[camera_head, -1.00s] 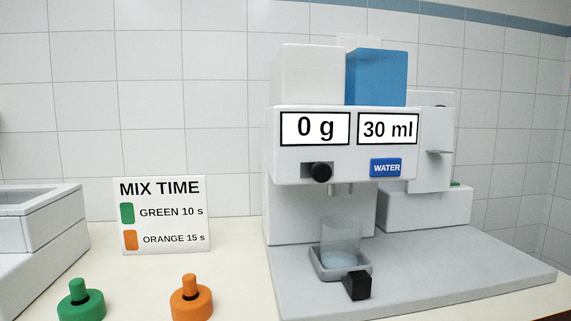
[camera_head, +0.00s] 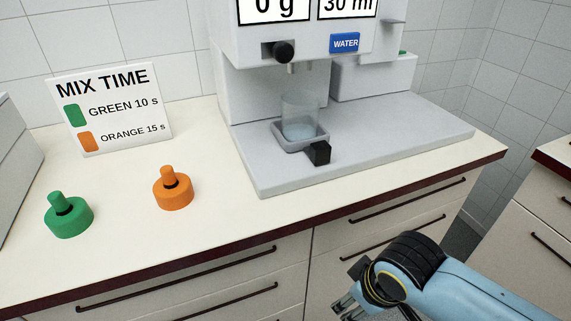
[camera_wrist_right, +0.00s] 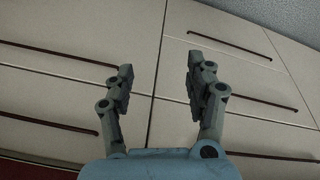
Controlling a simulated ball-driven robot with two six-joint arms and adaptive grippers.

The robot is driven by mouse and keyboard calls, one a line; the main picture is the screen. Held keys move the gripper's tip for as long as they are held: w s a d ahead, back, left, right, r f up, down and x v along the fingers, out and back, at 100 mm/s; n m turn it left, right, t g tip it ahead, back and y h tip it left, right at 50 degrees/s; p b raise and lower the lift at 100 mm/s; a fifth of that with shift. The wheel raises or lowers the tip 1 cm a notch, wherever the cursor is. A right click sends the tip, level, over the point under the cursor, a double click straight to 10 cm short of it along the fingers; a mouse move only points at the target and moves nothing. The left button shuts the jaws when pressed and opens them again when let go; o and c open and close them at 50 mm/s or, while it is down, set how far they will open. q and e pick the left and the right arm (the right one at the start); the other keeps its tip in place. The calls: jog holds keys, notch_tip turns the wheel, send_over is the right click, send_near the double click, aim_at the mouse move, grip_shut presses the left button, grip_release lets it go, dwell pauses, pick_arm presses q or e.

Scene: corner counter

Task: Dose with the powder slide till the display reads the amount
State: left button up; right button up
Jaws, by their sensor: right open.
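The dosing machine (camera_head: 237,88) stands on the counter. Its left display (camera_head: 274,8) is cut by the top edge and reads 0 g; the right display (camera_head: 347,7) reads 30 ml. The black slide knob (camera_head: 284,52) sits at the right end of its slot, under the gram display. A clear beaker (camera_head: 300,116) with some liquid stands in a grey holder with a black handle (camera_head: 318,153) below the spouts. My right gripper (camera_head: 344,304) is low in front of the drawers, away from the machine; in the right wrist view it is open and empty (camera_wrist_right: 157,80). My left gripper is not in view.
A blue WATER button (camera_head: 344,43) is on the machine's front. A green knobbed piece (camera_head: 68,215) and an orange one (camera_head: 173,188) stand on the counter before the MIX TIME sign (camera_head: 110,108). The counter's front edge (camera_head: 254,242) lies between my right arm and the machine.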

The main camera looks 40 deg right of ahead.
jog(key=w+r+t+h+p, duration=0.1)
jog(key=w+r+t+p, duration=0.2)
jog(key=r, duration=1.3)
jog(key=n+t+h, duration=0.2)
jog(key=n+t, duration=0.2)
jog(key=t, duration=0.7)
send_near(285, 54)
jog(key=p+x, duration=0.2)
jog(key=x, duration=0.7)
jog(key=shift+w, duration=0.35)
jog(key=shift+r, duration=0.1)
grip_shut()
